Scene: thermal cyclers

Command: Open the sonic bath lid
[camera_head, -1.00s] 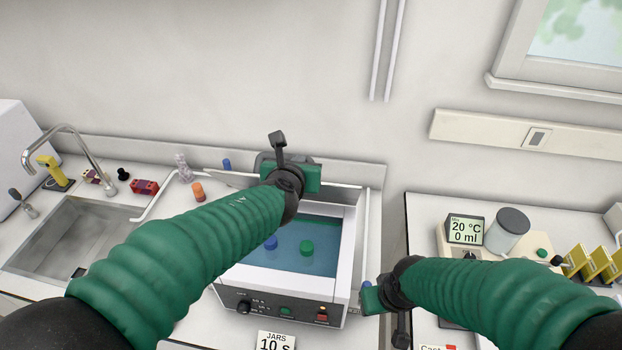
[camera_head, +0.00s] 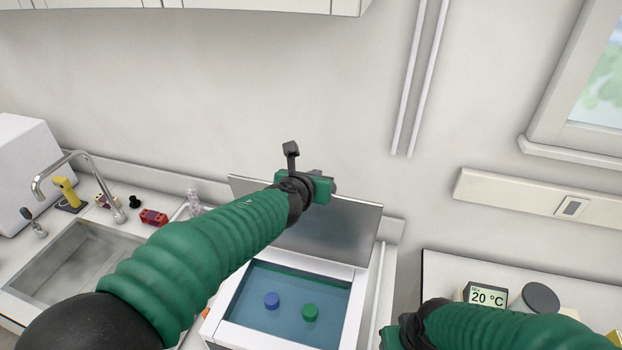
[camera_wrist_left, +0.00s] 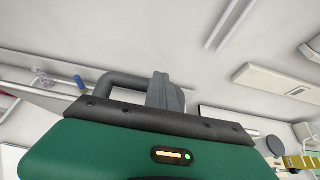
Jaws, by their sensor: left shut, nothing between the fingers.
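The sonic bath (camera_head: 222,333) is a white box with its basin open. Blue water inside holds a blue-capped and a green-capped item. Its grey metal lid (camera_head: 335,235) stands raised, close to upright, at the back edge. My left gripper (camera_head: 322,186) is at the lid's upper edge, and the arm hides part of the lid. In the left wrist view its narrow grey fingers (camera_wrist_left: 166,92) are shut with nothing between them, beside a dark grey loop handle (camera_wrist_left: 118,80). Whether they touch the handle is unclear. My right gripper (camera_head: 396,334) is cut off at the bottom, its fingers out of sight.
A sink with a tap (camera_head: 82,158) and small bench items, including a red block (camera_head: 153,217), lie left. At right, a second bench carries a display unit (camera_head: 487,296) and a round-lidded container (camera_head: 541,298). The wall behind the bath is bare, with cupboards above.

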